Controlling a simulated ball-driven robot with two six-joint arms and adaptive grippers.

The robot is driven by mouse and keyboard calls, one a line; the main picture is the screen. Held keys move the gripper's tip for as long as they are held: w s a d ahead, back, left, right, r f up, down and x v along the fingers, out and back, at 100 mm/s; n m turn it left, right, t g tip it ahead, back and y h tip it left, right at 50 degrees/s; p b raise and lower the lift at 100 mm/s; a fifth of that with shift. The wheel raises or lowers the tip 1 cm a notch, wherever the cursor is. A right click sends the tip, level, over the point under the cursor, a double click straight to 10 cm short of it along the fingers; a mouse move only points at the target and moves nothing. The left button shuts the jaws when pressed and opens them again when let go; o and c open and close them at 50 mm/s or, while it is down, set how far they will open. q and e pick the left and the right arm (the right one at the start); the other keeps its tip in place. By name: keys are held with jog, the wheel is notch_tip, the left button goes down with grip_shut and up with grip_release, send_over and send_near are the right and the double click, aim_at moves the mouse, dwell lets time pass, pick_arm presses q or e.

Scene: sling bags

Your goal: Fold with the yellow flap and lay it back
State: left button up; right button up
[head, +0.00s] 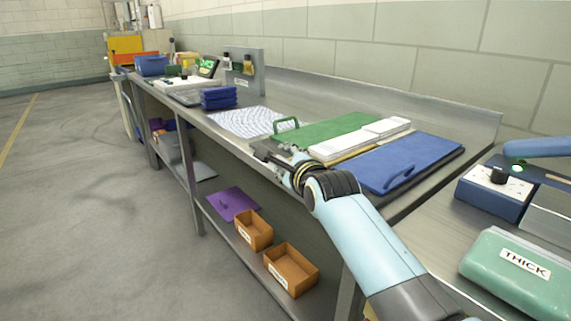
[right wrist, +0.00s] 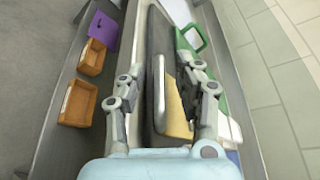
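The yellow flap shows as a thin yellow strip (head: 352,157) beside the white pieces (head: 345,145) on the bench in the head view. In the right wrist view a yellow piece (right wrist: 178,118) lies between my fingers, partly hidden by the right-hand finger. Contact with the yellow piece cannot be told. My left gripper is not in view.
A green panel (head: 325,132) with a handle and a blue panel (head: 412,160) lie on the bench. A patterned white sheet (head: 243,121) and stacked blue cloths (head: 218,98) are farther left. Orange bins (head: 291,270) and a purple panel (head: 233,203) are on the lower shelf.

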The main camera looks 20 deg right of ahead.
jog(key=shift+w, duration=0.25)
grip_shut()
dwell(0.3)
